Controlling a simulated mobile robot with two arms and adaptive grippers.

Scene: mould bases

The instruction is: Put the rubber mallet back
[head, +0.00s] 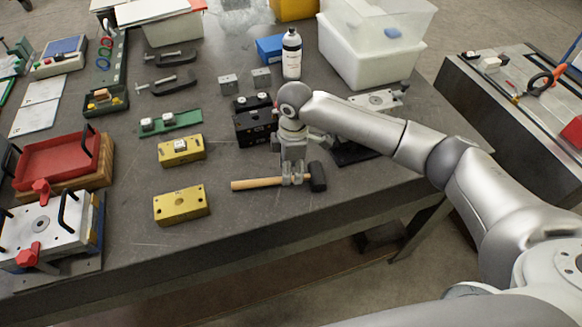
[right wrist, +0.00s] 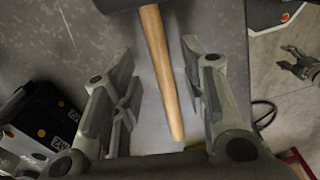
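The rubber mallet has a black head (head: 317,176) and a light wooden handle (head: 258,183). It lies on the workbench near its front edge, the head to the right. My right gripper (head: 292,180) is down over the handle close to the head. In the right wrist view the handle (right wrist: 160,75) runs between the two spread fingers, with a gap on each side; the mallet head (right wrist: 118,4) is cut off at the top. My left gripper (right wrist: 292,60) shows small at the right edge of that view, off the bench, its fingers apart. It is outside the head view.
Yellow blocks (head: 181,204) lie left of the handle, and a black block (head: 255,127) stands behind the gripper. A white bottle (head: 291,55), a white bin (head: 365,65) and black clamps (head: 165,82) are farther back.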

